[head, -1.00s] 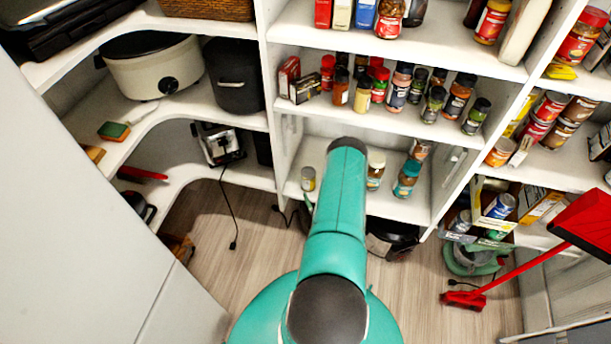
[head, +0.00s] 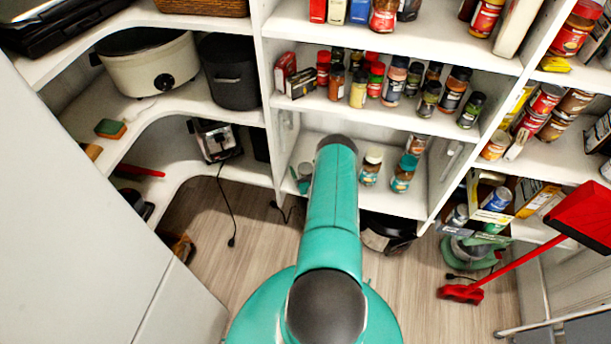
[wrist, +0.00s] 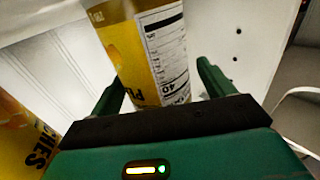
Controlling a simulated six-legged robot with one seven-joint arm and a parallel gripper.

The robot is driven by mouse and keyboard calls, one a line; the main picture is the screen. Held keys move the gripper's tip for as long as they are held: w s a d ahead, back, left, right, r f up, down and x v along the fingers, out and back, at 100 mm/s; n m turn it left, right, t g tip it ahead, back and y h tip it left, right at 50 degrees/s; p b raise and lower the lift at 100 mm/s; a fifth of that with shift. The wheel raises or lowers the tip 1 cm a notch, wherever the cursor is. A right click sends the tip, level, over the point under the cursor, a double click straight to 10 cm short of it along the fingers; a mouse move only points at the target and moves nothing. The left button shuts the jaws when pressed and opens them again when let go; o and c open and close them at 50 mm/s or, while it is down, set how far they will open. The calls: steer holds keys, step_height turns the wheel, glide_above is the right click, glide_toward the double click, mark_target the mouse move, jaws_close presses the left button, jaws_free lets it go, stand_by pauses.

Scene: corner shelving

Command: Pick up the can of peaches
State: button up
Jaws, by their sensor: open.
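In the wrist view, a yellow can with a white nutrition label (wrist: 160,60) stands tilted in the picture between and beyond my gripper's fingers (wrist: 162,78). The fingers are open, one on each side of it, with no clear contact. Its top and front name are out of view or unreadable. A second yellow can (wrist: 22,140) is cut off at the left edge; its dark lettering ends in "CHES". It lies outside my left finger. In the head view, my arm hides most of the gripper and the shelf spot in front of it.
In the head view, jars (head: 371,168) and (head: 403,174) stand on the same low shelf, right of my arm. Spice bottles (head: 395,80) fill the shelf above. A shelf upright (head: 268,110) is at the left. A red broom (head: 520,255) leans at the right.

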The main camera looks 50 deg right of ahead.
steer(key=shift+w+d, duration=0.3)
steer(key=shift+w, duration=0.15)
steer(key=shift+c, duration=0.2)
steer(key=c, duration=1.2)
steer(key=shift+c, duration=0.2)
steer(key=shift+r, duration=0.1)
